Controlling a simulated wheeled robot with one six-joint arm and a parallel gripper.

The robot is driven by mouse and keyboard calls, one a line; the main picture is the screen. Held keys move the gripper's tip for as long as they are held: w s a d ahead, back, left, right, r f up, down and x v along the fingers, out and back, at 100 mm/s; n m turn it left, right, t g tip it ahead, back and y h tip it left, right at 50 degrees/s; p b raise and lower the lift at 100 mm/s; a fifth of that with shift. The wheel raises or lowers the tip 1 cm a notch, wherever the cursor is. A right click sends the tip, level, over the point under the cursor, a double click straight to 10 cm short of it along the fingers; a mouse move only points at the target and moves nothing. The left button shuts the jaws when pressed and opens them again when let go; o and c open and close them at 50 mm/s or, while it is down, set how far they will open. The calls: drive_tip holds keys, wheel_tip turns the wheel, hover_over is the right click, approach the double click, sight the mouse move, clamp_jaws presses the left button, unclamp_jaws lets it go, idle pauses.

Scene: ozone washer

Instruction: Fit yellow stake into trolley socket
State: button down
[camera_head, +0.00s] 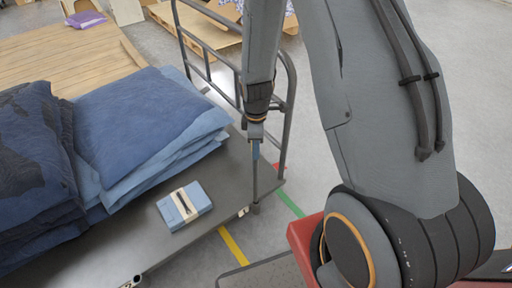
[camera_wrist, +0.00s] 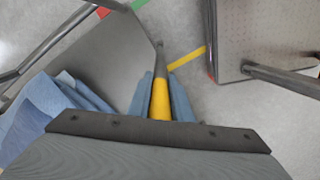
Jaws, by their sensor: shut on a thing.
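In the wrist view, the stake has a yellow grip (camera_wrist: 160,100) held between the two blue fingers of my gripper (camera_wrist: 161,92). Its thin grey rod (camera_wrist: 158,62) extends away beyond the fingertips. In the head view, my gripper (camera_head: 255,148) is over the trolley's right edge and the rod (camera_head: 254,182) hangs nearly upright below it. The yellow part is hidden there. The rod's lower end appears close to the corner fitting (camera_head: 255,209) of the trolley deck (camera_head: 170,245). I cannot tell whether it is inside a socket. Another open tube end (camera_head: 133,282) shows at the near corner.
Folded jeans (camera_head: 150,120) are stacked on the deck, with a blue and beige packet (camera_head: 184,206) beside them. A metal rail (camera_head: 291,110) rises at the trolley's far end. A wooden pallet (camera_head: 60,45) lies behind. Yellow tape (camera_head: 233,245) marks the floor.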

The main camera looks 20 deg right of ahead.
drive_tip(key=c, duration=1.6)
unclamp_jaws()
drive_tip(key=shift+r, duration=0.1)
